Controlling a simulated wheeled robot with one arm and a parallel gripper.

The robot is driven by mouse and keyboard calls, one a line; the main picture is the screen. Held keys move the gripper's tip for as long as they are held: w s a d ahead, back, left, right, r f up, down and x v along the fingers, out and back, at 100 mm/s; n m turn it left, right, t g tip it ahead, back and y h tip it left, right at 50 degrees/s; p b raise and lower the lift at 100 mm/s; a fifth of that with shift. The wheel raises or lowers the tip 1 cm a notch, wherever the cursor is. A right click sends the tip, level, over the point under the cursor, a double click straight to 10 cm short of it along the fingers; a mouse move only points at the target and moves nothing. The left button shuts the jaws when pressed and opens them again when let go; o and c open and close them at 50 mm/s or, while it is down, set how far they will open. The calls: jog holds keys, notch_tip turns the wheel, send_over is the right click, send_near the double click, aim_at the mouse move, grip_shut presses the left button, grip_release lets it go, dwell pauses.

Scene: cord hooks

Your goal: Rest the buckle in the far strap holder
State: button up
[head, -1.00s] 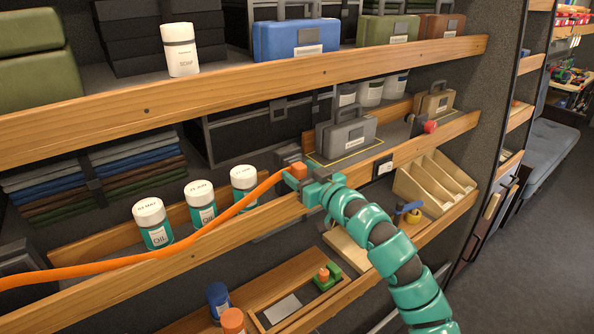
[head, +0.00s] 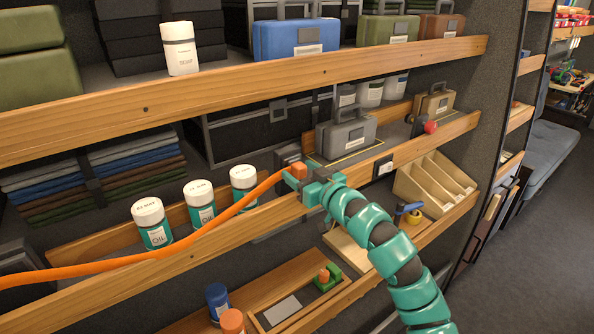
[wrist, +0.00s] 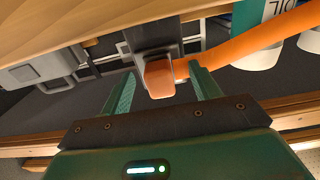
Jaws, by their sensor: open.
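The buckle (head: 298,171) is an orange block at the end of a long orange strap (head: 150,258), at the middle shelf's front edge in the head view. In the wrist view the buckle (wrist: 160,79) lies between my two fingers, against a dark grey holder (wrist: 147,38). Whether the holder bears its full weight I cannot tell. My gripper (head: 296,184) is open around the buckle, with a visible gap beside each finger in the wrist view (wrist: 161,78). The holder is mostly hidden behind the buckle and gripper in the head view.
Three oil jars (head: 200,202) stand left of my gripper, close to the strap. A grey case (head: 346,134) stands behind and to the right on the same shelf. The upper shelf's wooden edge (head: 220,88) runs above. A wooden tray (head: 300,302) lies below.

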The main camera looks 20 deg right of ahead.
aim_at(303, 174)
dwell(0.4)
grip_shut()
jog(key=shift+v, duration=3.05)
